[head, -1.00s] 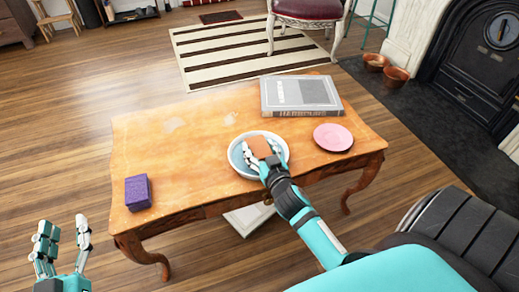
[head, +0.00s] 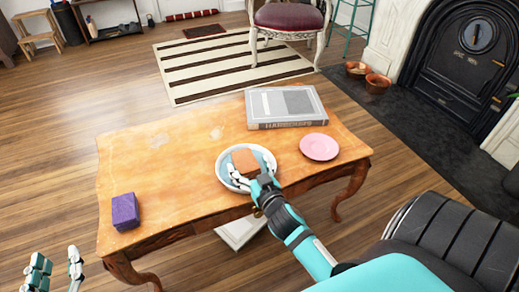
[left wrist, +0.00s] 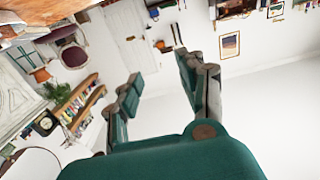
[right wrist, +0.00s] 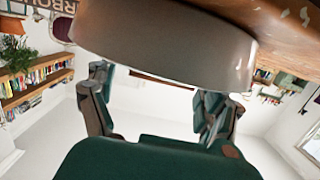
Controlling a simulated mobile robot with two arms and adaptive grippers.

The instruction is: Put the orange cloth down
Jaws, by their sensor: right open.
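The orange cloth (head: 244,160), a small brownish-orange square, lies in the round blue-grey dish with a pale rim (head: 269,157) on the wooden table. My right gripper (head: 243,180) is open at the dish's front edge, just in front of the cloth; contact with the cloth is unclear.
On the wooden table (head: 165,175) are a purple box (head: 125,211) at front left, a grey book (head: 286,107) at the back and a pink plate (head: 319,147) at right. The table's middle left is clear.

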